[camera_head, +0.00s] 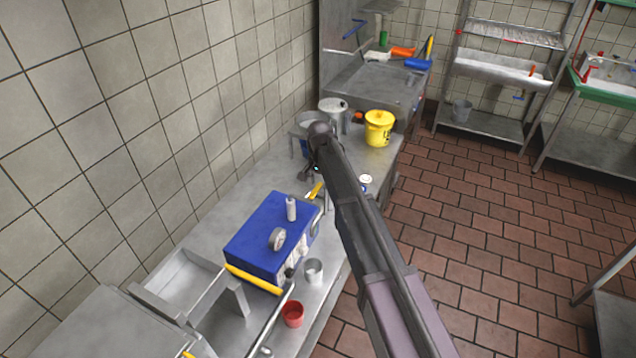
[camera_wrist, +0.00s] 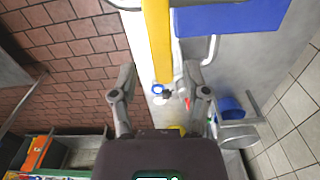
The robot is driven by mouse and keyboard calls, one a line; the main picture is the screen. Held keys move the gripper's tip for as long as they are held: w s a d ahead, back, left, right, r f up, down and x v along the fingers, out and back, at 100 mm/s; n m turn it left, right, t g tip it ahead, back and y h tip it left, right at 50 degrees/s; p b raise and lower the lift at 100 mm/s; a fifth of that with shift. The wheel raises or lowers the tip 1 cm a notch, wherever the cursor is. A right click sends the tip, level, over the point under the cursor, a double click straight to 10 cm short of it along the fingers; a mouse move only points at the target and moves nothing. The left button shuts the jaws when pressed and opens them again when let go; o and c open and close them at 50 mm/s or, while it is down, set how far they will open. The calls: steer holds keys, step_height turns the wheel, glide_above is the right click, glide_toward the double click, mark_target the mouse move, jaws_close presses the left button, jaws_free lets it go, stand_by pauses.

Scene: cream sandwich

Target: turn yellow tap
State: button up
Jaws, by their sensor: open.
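A yellow lever (camera_head: 314,190), which looks like the tap handle, sits at the far end of the blue machine (camera_head: 262,238) on the steel counter. In the wrist view the yellow lever (camera_wrist: 157,45) comes down from the top edge and ends between my fingertips, close to the camera. My gripper (camera_wrist: 158,80) is open, with one finger on each side of the lever's lower end. I cannot tell whether either finger touches it. In the head view my gripper (camera_head: 312,172) is partly hidden by my arm, just beyond the lever.
A yellow bucket (camera_head: 379,129) and a grey metal pot (camera_head: 333,108) stand farther along the counter (camera_head: 230,185). A red cup (camera_head: 292,314) and a metal cup (camera_head: 313,271) stand at the near end. The tiled wall is close on the left; open floor lies right.

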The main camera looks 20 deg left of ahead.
steer(key=s+d+r+m+p, duration=0.25)
steer(key=r+m+p, duration=0.65)
steer(key=r+p, duration=0.5)
steer(key=s+d+f+n+b, duration=0.1)
steer(key=d+f+n+b, duration=0.1)
steer(key=d, duration=0.7)
steer(key=s+d+f+n+b, duration=0.2)
steer(key=d+f+b, duration=0.2)
steer(key=d, duration=0.5)
steer(key=s+d+f+n+b, duration=0.1)
steer(key=d+f+b, duration=0.2)
steer(key=d, duration=0.6)
steer(key=shift+s+n, duration=0.3)
steer(key=shift+n, duration=0.1)
stand_by(0.7)
stand_by(0.5)
steer(key=w+a+r+m+p, duration=0.1)
steer(key=w+a+r+p, duration=0.1)
steer(key=a, duration=0.7)
steer(key=w+a+r+m+p, duration=0.1)
steer(key=a+r+p, duration=0.3)
steer(key=a, duration=0.5)
steer(key=w+a+r+m+p, duration=0.1)
steer(key=w+a+r+p, duration=0.1)
steer(key=a, duration=0.7)
steer(key=shift+w+r+p, duration=0.4)
steer(key=shift+w, duration=0.1)
